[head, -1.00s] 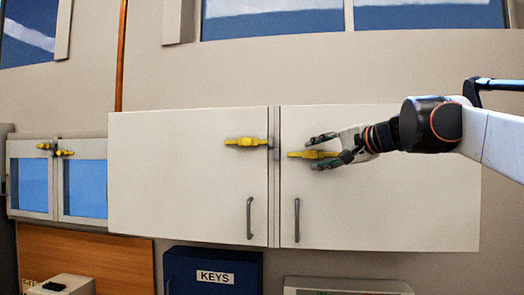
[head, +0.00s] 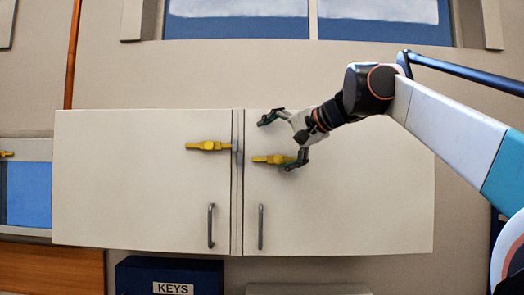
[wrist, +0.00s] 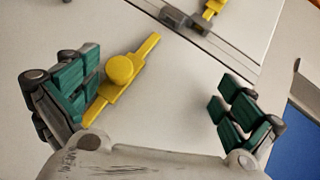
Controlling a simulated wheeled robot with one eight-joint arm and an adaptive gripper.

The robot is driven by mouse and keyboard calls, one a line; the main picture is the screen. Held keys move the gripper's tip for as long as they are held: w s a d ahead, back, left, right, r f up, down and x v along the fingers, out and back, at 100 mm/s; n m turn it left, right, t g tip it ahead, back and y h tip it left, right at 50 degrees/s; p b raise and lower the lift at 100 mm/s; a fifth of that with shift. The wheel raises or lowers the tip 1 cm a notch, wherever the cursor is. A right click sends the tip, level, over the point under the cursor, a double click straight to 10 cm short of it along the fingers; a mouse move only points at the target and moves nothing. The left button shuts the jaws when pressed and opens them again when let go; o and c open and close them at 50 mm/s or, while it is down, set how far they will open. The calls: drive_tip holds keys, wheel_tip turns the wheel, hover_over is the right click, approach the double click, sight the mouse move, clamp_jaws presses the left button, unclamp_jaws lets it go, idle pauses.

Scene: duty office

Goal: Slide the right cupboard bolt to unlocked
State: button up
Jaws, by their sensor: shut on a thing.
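The right cupboard bolt (head: 268,159) is yellow and lies level on the right door, just right of the centre seam. In the wrist view it runs diagonally, with a round knob (wrist: 121,69); its tip stops short of the grey bracket (wrist: 175,18). My gripper (head: 285,139) is at the right door, its fingers spread wide. The lower finger is beside the bolt's right end and partly hides it. In the wrist view my gripper (wrist: 157,98) has its left finger against or very near the bolt's side; its right finger is well away over bare door.
The left door's yellow bolt (head: 208,146) reaches to the seam. Grey door handles (head: 211,226) (head: 261,227) hang below. A blue KEYS box (head: 168,275) is underneath. The right door's surface is clear to the right.

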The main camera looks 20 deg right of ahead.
sight(271, 124)
drive_tip(key=r, duration=0.2)
drive_tip(key=r+m+t, duration=0.1)
drive_tip(key=r, duration=0.1)
drive_tip(key=d+r+t, duration=0.1)
drive_tip(key=r, duration=0.1)
drive_tip(key=shift+w+r+m, duration=0.2)
drive_tip(key=shift+m, duration=0.1)
drive_tip(key=f, duration=0.1)
drive_tip(key=f+n+g, duration=0.1)
drive_tip(key=f, duration=0.1)
drive_tip(key=f+g, duration=0.1)
drive_tip(key=f, duration=0.1)
drive_tip(key=shift+s+a+n, duration=0.25)
drive_tip(key=shift+s+n, duration=0.05)
drive_tip(key=shift+s, duration=0.1)
drive_tip(key=shift+c, duration=0.2)
drive_tip(key=shift+s+d, duration=0.25)
drive_tip(key=shift+d, duration=0.05)
drive_tip(key=shift+c, duration=0.5)
drive_tip(key=shift+s, duration=0.3)
drive_tip(key=v, duration=0.5)
drive_tip(key=f+v, duration=0.1)
drive_tip(key=v, duration=0.1)
drive_tip(key=shift+s+d, duration=0.25)
drive_tip(key=shift+s, duration=0.1)
drive_tip(key=c, duration=0.8)
drive_tip(key=s+d+r+p, duration=0.1)
drive_tip(key=s+d, duration=0.2)
drive_tip(key=s, duration=0.6)
drive_tip(key=shift+d, duration=0.35)
